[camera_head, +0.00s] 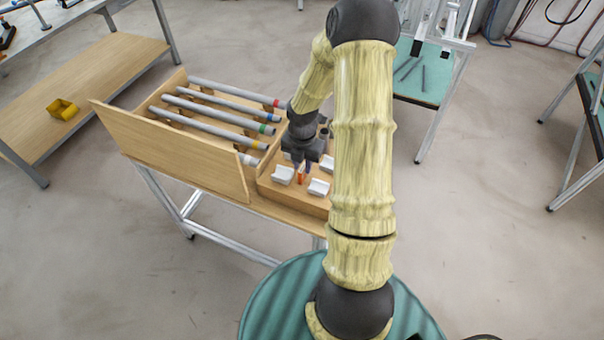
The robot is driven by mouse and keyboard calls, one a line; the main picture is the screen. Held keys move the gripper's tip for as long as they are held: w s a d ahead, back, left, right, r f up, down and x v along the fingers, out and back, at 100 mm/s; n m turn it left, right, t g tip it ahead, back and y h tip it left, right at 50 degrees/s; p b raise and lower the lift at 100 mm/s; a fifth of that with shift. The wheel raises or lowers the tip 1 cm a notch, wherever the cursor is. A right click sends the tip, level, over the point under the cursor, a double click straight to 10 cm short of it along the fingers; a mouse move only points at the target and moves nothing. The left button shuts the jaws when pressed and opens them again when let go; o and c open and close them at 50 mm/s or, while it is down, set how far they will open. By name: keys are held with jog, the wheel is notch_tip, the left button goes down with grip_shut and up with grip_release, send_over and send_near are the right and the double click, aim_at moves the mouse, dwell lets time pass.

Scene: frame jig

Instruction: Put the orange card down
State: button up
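My gripper (303,172) points down over the right part of the wooden workbench, among small white holders. The orange card (302,179) is a small orange patch between its fingertips, and the fingers look closed on it. The card is small and partly covered by the fingers. I cannot tell whether its lower edge touches the wood beneath. White holders (283,175) and (318,187) stand to the left and right of the card. My arm hides the right end of the bench.
Several grey tubes with coloured end bands (223,106) lie in a wooden rack left of my gripper. A tall wooden board (170,150) stands along the rack's near side. A yellow bin (62,109) sits on a separate low table at far left.

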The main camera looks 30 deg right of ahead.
aim_at(303, 168)
notch_tip(303, 168, down, 4)
jog(key=shift+w+f+p, duration=0.1)
jog(key=shift+f+p, duration=0.15)
jog(key=shift+p, duration=0.1)
grip_shut()
